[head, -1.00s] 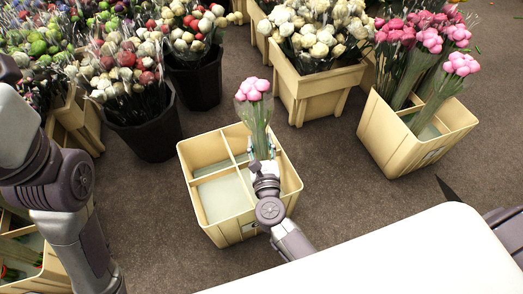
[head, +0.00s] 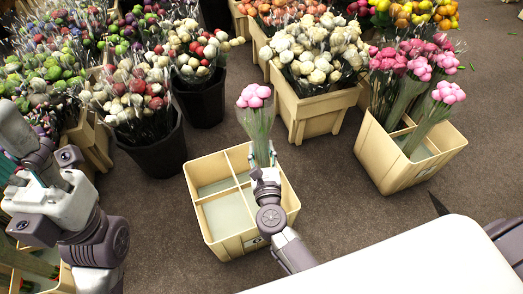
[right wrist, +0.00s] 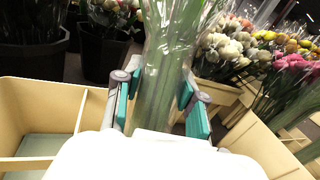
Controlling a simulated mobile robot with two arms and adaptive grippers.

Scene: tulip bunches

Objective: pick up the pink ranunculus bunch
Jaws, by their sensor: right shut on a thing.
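The pink ranunculus bunch (head: 254,96) stands upright in its clear wrap over the back right compartment of a divided cream crate (head: 222,246). My right gripper (head: 262,160) is shut on its stems. In the right wrist view the wrapped green stems (right wrist: 156,80) run between the teal pads of the right gripper (right wrist: 160,100), and the blooms are out of frame. The lower stem ends are hidden behind the gripper. My left gripper (head: 68,160) is at the far left, away from the bunch, and its fingers are unclear.
More pink bunches stand in a cream crate (head: 385,172) to the right. A crate of white flowers (head: 312,116) is behind. Black buckets (head: 155,150) of mixed flowers stand at the left. A white surface (head: 410,260) fills the lower right.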

